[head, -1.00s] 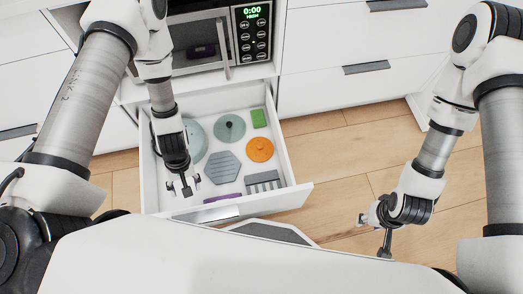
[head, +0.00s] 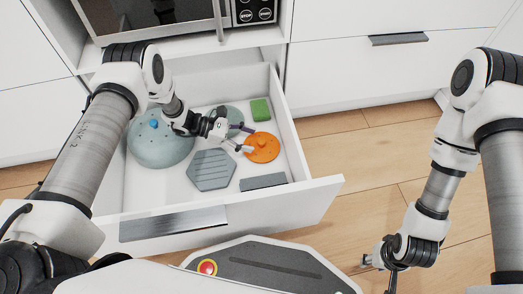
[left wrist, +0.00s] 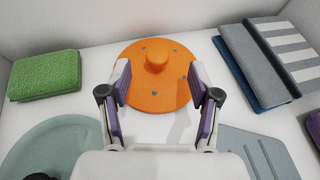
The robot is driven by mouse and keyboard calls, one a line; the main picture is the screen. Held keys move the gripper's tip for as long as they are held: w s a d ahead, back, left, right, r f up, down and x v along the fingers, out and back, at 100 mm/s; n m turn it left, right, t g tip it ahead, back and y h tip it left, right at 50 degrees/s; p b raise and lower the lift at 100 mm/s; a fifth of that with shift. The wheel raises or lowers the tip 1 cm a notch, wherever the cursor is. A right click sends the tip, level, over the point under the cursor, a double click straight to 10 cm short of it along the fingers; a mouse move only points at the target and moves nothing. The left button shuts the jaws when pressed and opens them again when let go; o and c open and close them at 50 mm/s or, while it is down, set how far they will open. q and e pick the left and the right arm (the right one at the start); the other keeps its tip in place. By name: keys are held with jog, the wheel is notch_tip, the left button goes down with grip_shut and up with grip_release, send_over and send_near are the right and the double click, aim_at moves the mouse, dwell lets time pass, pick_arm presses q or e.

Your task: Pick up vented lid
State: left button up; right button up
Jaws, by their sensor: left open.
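The orange round lid (head: 262,147) with a centre knob lies flat in the open drawer. Small dark marks, looking like vents, show around its knob in the left wrist view (left wrist: 150,92). My left gripper (head: 247,140) is open over the drawer at the lid. In the left wrist view its purple-padded fingers (left wrist: 160,82) stand on either side of the lid's lower half, with nothing held between them. I cannot tell whether they touch it. My right gripper (head: 378,270) is over the floor at the right, and its jaw state is unclear.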

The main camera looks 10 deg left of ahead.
aim_at(261, 141)
pick_arm(q)
jog(key=b+x, duration=0.1)
jog(key=x, duration=0.1)
jog(key=b+x, duration=0.1)
jog(key=x, duration=0.1)
jog(key=shift+w+d+f+b, duration=0.15)
jog(key=shift+f+b, duration=0.2)
jog(key=shift+b, duration=0.05)
jog(key=shift+d, duration=0.2)
jog(key=shift+r, duration=0.15)
jog(key=shift+c, duration=0.3)
grip_shut()
